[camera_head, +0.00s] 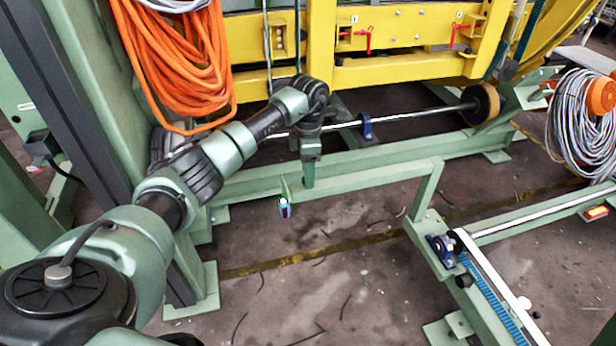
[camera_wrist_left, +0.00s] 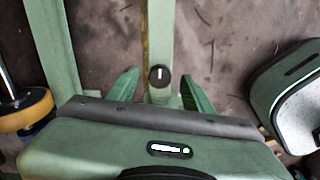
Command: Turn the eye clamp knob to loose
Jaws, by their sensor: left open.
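A small round black knob (camera_wrist_left: 160,76) with a white pointer line shows in the left wrist view. It sits on a green beam (camera_wrist_left: 160,35), and its line runs roughly up and down in the picture. My left gripper (camera_head: 297,184) points down at the near left end of the low green beam (camera_head: 370,178) in the head view. It also shows in the left wrist view (camera_wrist_left: 161,92), open, with one finger on each side of the knob and gaps between. I cannot make out the knob in the head view. My right gripper is not in view.
A yellow frame (camera_head: 400,70) with red levers (camera_head: 365,38) stands behind. An orange cable coil (camera_head: 180,60) hangs at the left, and a grey one (camera_head: 580,125) at the right. A roller (camera_head: 480,104) sits on a shaft. The floor (camera_head: 330,280) in front is mostly clear.

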